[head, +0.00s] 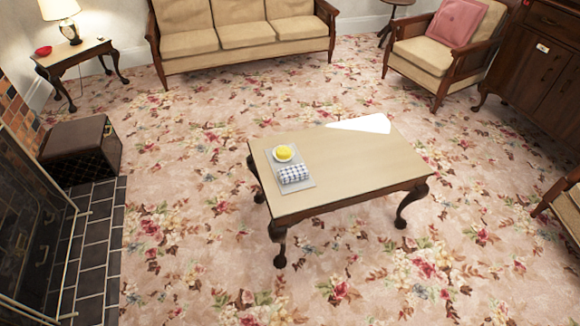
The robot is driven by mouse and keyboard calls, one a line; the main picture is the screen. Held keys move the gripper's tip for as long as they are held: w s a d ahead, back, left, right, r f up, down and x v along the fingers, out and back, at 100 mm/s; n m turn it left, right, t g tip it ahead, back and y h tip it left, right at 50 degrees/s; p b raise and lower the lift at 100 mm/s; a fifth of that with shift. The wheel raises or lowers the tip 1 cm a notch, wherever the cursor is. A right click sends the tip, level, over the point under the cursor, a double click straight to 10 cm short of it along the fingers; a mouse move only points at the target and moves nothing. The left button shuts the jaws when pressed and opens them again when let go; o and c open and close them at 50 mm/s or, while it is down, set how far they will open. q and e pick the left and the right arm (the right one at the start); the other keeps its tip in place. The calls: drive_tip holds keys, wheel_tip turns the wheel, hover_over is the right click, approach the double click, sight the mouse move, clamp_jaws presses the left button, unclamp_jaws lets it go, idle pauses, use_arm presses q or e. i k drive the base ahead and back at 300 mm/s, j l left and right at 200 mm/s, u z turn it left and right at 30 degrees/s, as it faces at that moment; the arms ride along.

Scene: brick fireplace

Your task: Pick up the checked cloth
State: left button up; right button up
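The checked cloth (293,174) is white with dark lines and looks folded. It lies on a light grey mat (306,185) at the left end of the wooden coffee table (350,170). A yellow round thing (283,153) on a white dish lies on the same mat, just behind the cloth. Neither of my grippers shows in the head view.
Patterned carpet around the coffee table is clear. A fireplace with a dark tiled hearth (97,250) and a dark box (80,148) stand at left. A sofa (240,35) is behind, an armchair (440,45) at back right. Another chair (565,208) shows at the right edge.

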sight(295, 173)
drive_tip(key=i+j+z, duration=0.45)
drive_tip(key=i, duration=0.25)
drive_tip(key=i+j+z, duration=0.45)
drive_tip(key=i+j, duration=0.15)
drive_tip(key=j, duration=0.15)
